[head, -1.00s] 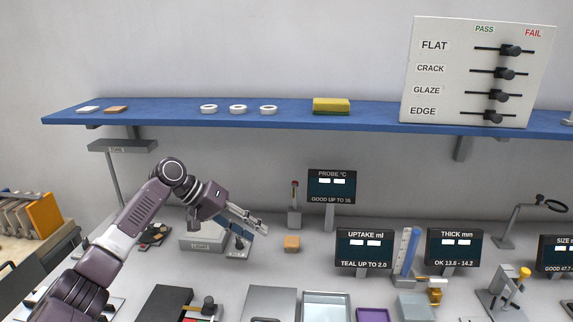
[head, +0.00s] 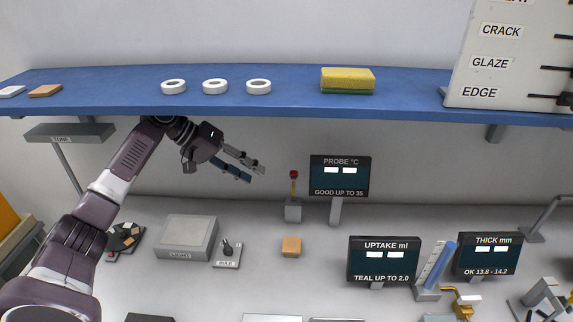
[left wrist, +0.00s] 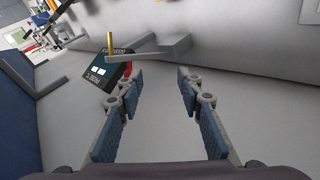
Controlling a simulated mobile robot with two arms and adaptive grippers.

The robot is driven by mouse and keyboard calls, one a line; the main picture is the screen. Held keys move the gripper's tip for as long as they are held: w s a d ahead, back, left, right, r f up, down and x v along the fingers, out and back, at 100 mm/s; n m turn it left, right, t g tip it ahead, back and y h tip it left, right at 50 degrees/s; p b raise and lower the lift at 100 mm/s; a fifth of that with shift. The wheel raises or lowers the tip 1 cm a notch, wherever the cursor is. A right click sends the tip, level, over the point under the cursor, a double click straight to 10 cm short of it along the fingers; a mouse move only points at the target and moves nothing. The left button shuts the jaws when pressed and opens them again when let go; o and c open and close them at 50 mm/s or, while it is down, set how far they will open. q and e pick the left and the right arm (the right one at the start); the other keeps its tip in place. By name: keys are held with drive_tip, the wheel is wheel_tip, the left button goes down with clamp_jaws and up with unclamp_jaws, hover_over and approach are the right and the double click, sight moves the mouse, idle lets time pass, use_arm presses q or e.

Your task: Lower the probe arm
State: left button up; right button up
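A yellow rod (left wrist: 110,43) and some red show there beyond the left finger. The probe display (head: 339,176) stands right of the stand and reads dashes. My right gripper is out of view.
The blue shelf (head: 420,106) runs above my left arm. A light box (head: 186,237), a small lever switch (head: 227,252) and an orange block (head: 291,247) stand on the counter below. Uptake (head: 384,260) and thickness (head: 488,255) displays stand to the right.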

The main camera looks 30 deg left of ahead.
sight(291, 172)
use_arm(q)
drive_tip(key=w+d+p, duration=0.1)
drive_tip(key=w+d, duration=0.1)
drive_tip(key=w+d+p, duration=0.2)
drive_tip(key=d, duration=0.1)
drive_tip(key=w+d+p, duration=0.1)
drive_tip(key=w+d, duration=0.1)
drive_tip(key=d, duration=0.1)
drive_tip(key=shift+w+f, duration=0.25)
drive_tip(key=shift+f, duration=0.2)
drive_tip(key=shift+c, duration=0.6)
clamp_jaws()
